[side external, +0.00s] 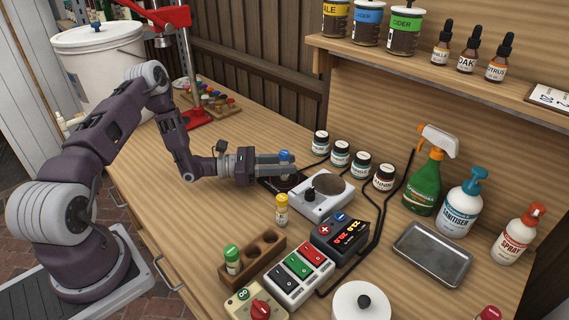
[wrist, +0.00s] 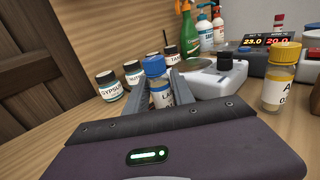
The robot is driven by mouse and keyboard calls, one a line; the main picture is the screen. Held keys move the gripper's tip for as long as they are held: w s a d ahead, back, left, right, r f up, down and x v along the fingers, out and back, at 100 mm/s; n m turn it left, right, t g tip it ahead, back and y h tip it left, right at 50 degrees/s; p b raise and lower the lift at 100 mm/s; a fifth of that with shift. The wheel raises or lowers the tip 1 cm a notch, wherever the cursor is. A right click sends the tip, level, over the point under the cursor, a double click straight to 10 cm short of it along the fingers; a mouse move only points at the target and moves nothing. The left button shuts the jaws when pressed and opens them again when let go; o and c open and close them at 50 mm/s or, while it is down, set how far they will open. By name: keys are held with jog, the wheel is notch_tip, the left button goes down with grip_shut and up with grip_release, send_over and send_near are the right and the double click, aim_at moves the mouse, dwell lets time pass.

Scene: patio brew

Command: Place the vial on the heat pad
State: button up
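The blue-capped vial (side external: 285,156) is upright between the fingers of my gripper (side external: 278,163). In the wrist view the vial (wrist: 158,85) shows a pale label, with a finger against each side; my gripper (wrist: 160,88) looks shut on it. A white hotplate-like unit (side external: 312,205) with a round dark plate and a knob stands just right of the pad.
A yellow-capped vial (side external: 281,210) stands in front of the pad. A green-capped vial (side external: 232,260) sits in the wooden rack (side external: 263,243). Several small jars (side external: 340,153) line the back. A digital display unit (side external: 340,237) and button box (side external: 298,277) are nearer. Clear bench lies left.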

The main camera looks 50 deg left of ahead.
jog(key=shift+o, duration=1.1)
jog(key=shift+s+a+r, duration=0.1)
jog(key=shift+r, duration=0.05)
jog(key=v, duration=1.1)
jog(key=shift+s+a, duration=0.25)
jog(key=s+d+r+m+g, duration=0.4)
jog(key=d+r+m+g, duration=0.3)
jog(key=d+r+m, duration=0.15)
jog(key=s+d+r+m+g, duration=0.5)
jog(key=d+r+m+g, duration=0.2)
jog(key=d+r+m, duration=0.15)
jog(key=s+r+m+t+y, duration=0.3)
jog(key=s+m+y, duration=0.2)
jog(key=s, duration=0.2)
jog(key=s+r+m+t+y, duration=0.2)
jog(key=s+r+m+y, duration=0.1)
jog(key=s+m+y, duration=0.3)
jog(key=shift+s+a+t+y, duration=0.3)
jog(key=shift+s+t, duration=0.1)
jog(key=shift+s, duration=0.45)
